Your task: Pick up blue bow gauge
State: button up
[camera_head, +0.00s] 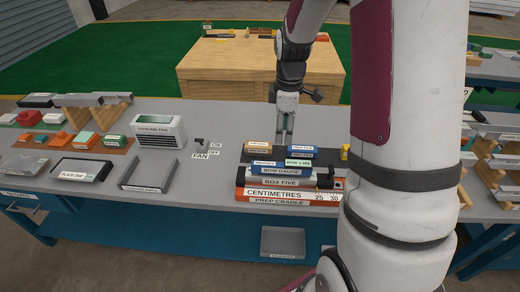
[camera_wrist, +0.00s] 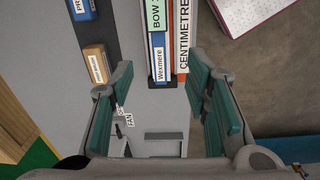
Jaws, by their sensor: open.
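The blue bow gauge (camera_head: 281,170) is a flat blue piece lettered "BOW GAUGE", lying in a stack on the grey bench. Above it lie a green-labelled piece (camera_head: 299,162) and a blue piece with a white label (camera_head: 264,162). Below it are the "BOX FIVE" piece and the orange "CENTIMETRES" piece. My gripper (camera_head: 284,138) points down just behind the stack, with open, empty jaws. In the wrist view, my green finger pads (camera_wrist: 160,80) stand apart on either side of the blue "Wexmere" piece (camera_wrist: 159,63); I cannot tell which level this is.
Small blue (camera_head: 301,150) and tan (camera_head: 257,147) blocks stand behind the stack. A fan box (camera_head: 158,131), fan switch (camera_head: 201,147), and open grey tray (camera_head: 148,175) lie to the left. A wooden table (camera_head: 262,65) stands beyond. The bench surface between tray and stack is clear.

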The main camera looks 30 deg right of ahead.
send_near(284, 165)
jog(key=shift+n, duration=0.4)
jog(key=f, duration=0.5)
jog(key=shift+w+p, duration=0.25)
jog(key=shift+p, duration=0.05)
jog(key=shift+d+f+p, duration=0.15)
jog(key=shift+f+p, duration=0.45)
jog(key=shift+f, duration=2.6)
grip_shut()
